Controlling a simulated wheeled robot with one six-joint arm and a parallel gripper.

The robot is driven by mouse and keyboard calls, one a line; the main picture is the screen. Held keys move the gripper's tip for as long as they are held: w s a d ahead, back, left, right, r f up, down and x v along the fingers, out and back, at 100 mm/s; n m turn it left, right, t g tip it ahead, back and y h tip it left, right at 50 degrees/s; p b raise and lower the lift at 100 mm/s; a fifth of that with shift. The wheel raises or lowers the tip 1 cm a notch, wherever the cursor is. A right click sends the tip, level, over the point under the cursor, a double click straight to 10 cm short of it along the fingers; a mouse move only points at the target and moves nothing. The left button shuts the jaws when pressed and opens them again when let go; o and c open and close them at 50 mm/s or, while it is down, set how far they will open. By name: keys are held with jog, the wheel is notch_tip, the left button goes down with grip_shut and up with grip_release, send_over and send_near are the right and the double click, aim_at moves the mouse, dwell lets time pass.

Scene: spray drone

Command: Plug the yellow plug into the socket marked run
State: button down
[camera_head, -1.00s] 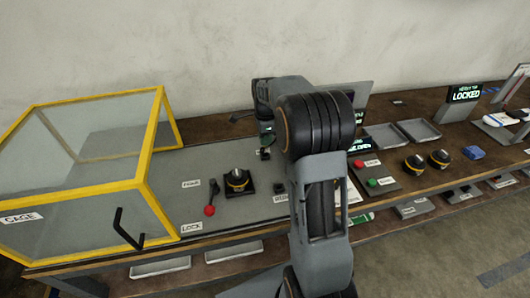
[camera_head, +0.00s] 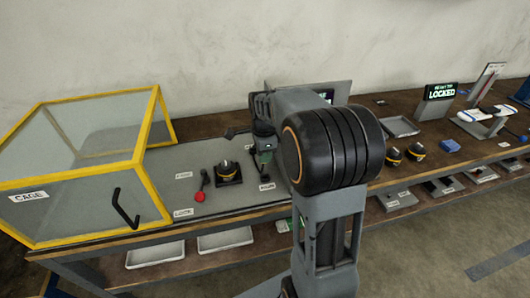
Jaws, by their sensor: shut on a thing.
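My gripper (camera_head: 264,158) points down over the grey mat right of the black-and-yellow round piece. It is partly hidden by my arm and small in the picture. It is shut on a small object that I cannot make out. I cannot pick out a yellow plug in the head view. A small dark piece (camera_head: 266,174) sits just below the gripper, with a white label (camera_head: 267,187) in front of it. I cannot read that label, and I cannot tell whether the gripper touches the piece. No socket marked run is legible.
A yellow-framed cage (camera_head: 80,225) stands at left. Beside it are a red-knobbed lever (camera_head: 200,197) and a black-based round piece with a yellow ring (camera_head: 228,172).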

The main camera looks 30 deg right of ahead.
jog(key=shift+d, duration=0.2)
jog(key=shift+f+b, duration=1.9)
jog(key=shift+f, duration=1.05)
jog(key=shift+f+b, duration=0.5)
jog(key=shift+f, duration=0.75)
jog(key=c, duration=1)
grip_release()
jog(key=shift+o, duration=0.2)
jog(key=shift+r, duration=0.1)
notch_tip(320, 180, up, 14)
jog(key=shift+f+p, duration=0.15)
jog(key=shift+p, duration=0.55)
